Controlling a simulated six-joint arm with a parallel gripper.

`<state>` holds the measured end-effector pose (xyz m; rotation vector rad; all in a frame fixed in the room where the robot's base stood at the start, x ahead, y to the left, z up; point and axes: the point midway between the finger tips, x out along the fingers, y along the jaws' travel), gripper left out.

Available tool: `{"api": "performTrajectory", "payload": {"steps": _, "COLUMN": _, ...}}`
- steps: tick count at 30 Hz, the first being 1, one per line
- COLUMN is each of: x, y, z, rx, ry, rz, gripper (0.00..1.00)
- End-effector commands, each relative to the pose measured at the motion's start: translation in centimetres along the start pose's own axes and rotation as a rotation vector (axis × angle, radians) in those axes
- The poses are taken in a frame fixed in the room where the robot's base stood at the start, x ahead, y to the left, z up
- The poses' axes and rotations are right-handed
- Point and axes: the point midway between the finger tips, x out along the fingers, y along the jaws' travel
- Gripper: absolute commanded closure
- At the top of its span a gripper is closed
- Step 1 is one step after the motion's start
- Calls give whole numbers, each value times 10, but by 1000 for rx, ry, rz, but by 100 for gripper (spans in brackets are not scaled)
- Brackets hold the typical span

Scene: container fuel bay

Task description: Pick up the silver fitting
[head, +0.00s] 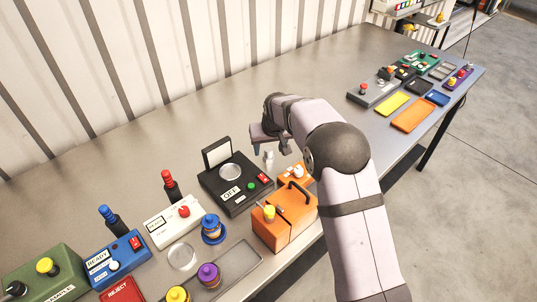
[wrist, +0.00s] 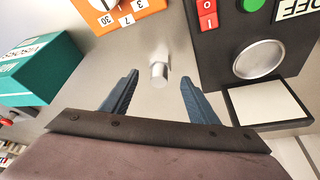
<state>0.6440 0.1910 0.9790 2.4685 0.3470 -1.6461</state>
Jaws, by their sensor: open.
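The silver fitting (wrist: 159,72) is a small pale metallic cylinder on the bench, near the middle of the wrist view. It also shows in the head view (head: 268,160), beside the black box. My gripper (wrist: 159,79) is open, with one blue-grey finger to each side of the fitting in the picture and a clear gap to both. In the head view my gripper (head: 262,146) hangs at the fitting's upper left. The fitting's far side is hidden, and I cannot tell the exact height between fingers and bench.
A black box (head: 223,188) marked OFF, with a raised lid and round metal disc, stands close by. An orange box (head: 284,216) with a black handle is in front. A teal box (wrist: 38,70) is at left in the wrist view. The bench behind (head: 160,130) is clear.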

Motion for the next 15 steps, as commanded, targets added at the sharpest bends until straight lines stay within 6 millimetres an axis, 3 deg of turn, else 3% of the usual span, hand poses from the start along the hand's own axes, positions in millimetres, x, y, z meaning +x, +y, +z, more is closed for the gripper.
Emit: {"api": "performTrajectory", "payload": {"steps": 15, "x": 43, "y": 1, "z": -1, "rx": 0, "ry": -2, "rz": 0, "gripper": 46}}
